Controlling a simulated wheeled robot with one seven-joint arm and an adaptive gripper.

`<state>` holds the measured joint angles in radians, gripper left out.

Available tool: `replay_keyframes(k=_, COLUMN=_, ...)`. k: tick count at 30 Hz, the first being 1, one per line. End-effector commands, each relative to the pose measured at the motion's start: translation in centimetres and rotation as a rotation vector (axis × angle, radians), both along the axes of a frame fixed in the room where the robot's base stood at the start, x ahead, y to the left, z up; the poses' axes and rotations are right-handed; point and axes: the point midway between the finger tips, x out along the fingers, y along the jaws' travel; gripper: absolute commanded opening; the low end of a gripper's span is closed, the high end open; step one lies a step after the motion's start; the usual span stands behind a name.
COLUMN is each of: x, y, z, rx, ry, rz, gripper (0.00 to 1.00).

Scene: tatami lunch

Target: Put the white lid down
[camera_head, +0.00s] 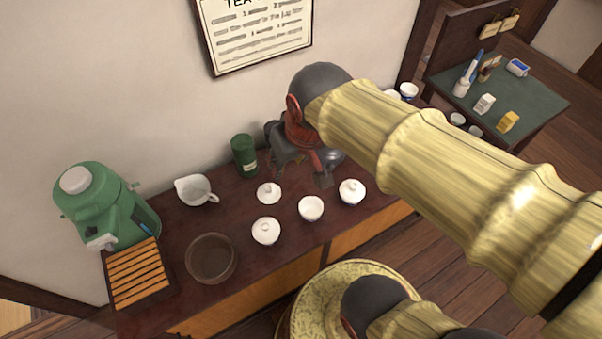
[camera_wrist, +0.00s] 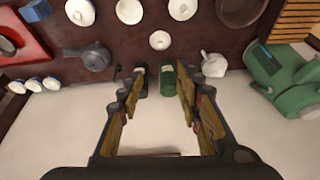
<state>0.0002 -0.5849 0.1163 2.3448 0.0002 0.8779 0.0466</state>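The white lid (camera_head: 268,193) with a small knob lies on the dark counter, apart from the cups. It also shows in the wrist view (camera_wrist: 159,40), beyond my fingertips. My gripper (camera_head: 300,170) is over the back of the counter, to the right of the lid. In the wrist view its fingers (camera_wrist: 152,82) are spread with nothing held between them. An uncovered white cup (camera_head: 311,208) stands in front of the lid, to its right. Two other white cups, one at front (camera_head: 266,231) and one at right (camera_head: 352,191), have lids on.
A green canister (camera_head: 244,155) stands close left of my gripper. A white pitcher (camera_head: 196,190), brown bowl (camera_head: 211,260), slatted tray (camera_head: 137,274) and green dispenser (camera_head: 107,204) are further left. A grey teapot (camera_wrist: 97,57) is near my gripper. The wall (camera_head: 130,80) is close behind.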

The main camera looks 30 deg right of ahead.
Motion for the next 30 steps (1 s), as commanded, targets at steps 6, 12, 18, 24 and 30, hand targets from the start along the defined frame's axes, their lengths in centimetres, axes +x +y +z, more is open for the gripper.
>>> replay_keyframes(k=6, x=-4.7, y=0.0, z=1.3, rx=-0.017, ry=-0.089, rz=0.035, gripper=0.35)
replay_keyframes(k=12, x=-5.5, y=0.0, z=1.4, rx=-0.021, ry=-0.105, rz=0.043, gripper=0.35)
replay_keyframes(k=18, x=-5.5, y=0.0, z=1.4, rx=-0.020, ry=-0.104, rz=0.042, gripper=0.35)
replay_keyframes(k=24, x=-5.5, y=0.0, z=1.4, rx=-0.020, ry=-0.104, rz=0.042, gripper=0.35)
replay_keyframes(k=30, x=-5.5, y=0.0, z=1.4, rx=-0.020, ry=-0.104, rz=0.042, gripper=0.35)
